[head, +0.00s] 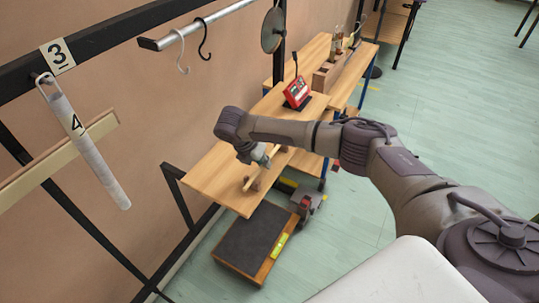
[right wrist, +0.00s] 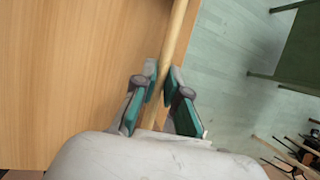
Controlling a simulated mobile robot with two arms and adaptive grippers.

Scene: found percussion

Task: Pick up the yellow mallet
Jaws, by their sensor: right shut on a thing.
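My right gripper (head: 262,158) is over the near wooden table, at its right edge. In the right wrist view its teal-padded fingers (right wrist: 160,94) are closed on a pale yellow-brown wooden stick, which looks like the handle of the yellow mallet (right wrist: 175,42). The mallet (head: 248,183) also shows in the head view, slanting under the gripper, with a small brownish piece beside its lower end. Its head is not clear, and I cannot tell whether it touches the tabletop. My left gripper is not in view.
The near table (head: 213,178) is mostly bare. A red device (head: 297,92) stands behind. A dark-topped box (head: 245,245) is on the floor below. Hooks hang from a rail (head: 208,24) at the upper left, and a white tube (head: 92,155) hangs at the left. Floor at the right is clear.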

